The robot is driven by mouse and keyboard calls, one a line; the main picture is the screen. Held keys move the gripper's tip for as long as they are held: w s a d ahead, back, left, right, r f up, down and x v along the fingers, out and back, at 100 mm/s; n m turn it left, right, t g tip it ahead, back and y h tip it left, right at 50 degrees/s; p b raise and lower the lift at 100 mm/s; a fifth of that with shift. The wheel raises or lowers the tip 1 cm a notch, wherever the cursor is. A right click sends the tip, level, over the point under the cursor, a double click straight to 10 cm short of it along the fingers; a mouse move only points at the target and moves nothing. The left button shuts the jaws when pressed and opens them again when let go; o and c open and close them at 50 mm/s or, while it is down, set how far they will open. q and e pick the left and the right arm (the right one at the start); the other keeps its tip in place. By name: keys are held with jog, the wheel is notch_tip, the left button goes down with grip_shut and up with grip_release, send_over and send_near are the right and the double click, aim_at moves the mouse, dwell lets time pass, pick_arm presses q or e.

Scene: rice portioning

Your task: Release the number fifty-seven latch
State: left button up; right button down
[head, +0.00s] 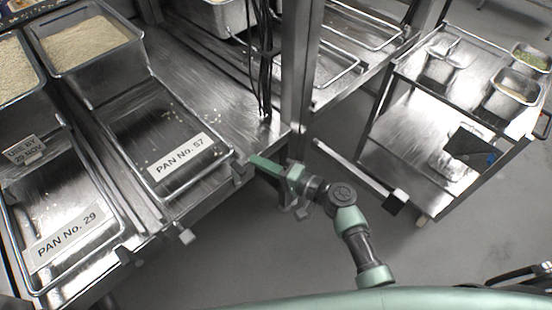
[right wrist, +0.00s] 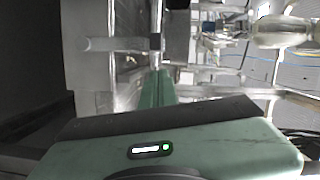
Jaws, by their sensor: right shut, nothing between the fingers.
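My left gripper is not in view.
Pan No. 29 (head: 28,206) is at the left, with rice bins (head: 93,69) behind. A post (head: 299,70) with dark cables stands behind my gripper. A steel cart (head: 392,135) is at the right, with open floor between.

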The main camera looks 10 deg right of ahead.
aim_at(245, 172)
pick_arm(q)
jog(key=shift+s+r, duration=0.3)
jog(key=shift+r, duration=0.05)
pick_arm(e)
jog(key=shift+s+a+f, duration=0.15)
jog(key=shift+s+a, duration=0.5)
jog(key=shift+a, duration=0.2)
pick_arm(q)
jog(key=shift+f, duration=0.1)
pick_arm(e)
jog(key=shift+s, duration=0.1)
